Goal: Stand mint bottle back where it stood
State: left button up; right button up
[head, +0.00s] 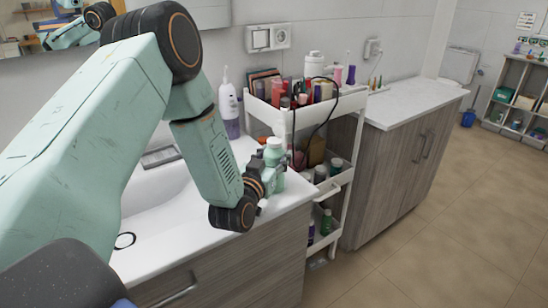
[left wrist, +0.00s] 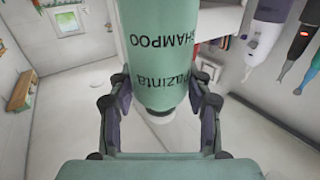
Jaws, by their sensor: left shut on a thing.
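My right gripper is not in view.
The white cart (head: 345,103) has a crowded top tray and lower shelves with several bottles. A black cable hangs over its front. A white-and-purple bottle (head: 229,108) stands behind my left arm. The counter (head: 160,252) is mostly clear. A second cabinet (head: 400,160) stands beyond the cart.

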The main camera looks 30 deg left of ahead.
pick_arm(q)
jog(key=shift+s+a+f, duration=0.1)
jog(key=shift+a, duration=0.15)
jog(key=o, duration=0.8)
jog(key=shift+a, duration=0.15)
jog(key=shift+o, duration=1.9)
jog(key=shift+d, duration=0.35)
jog(key=shift+a, duration=0.3)
jog(key=s+d, duration=0.2)
jog(key=s, duration=0.9)
jog(key=shift+s+d, duration=0.35)
jog(key=shift+d, duration=0.05)
jog(key=shift+a, duration=0.1)
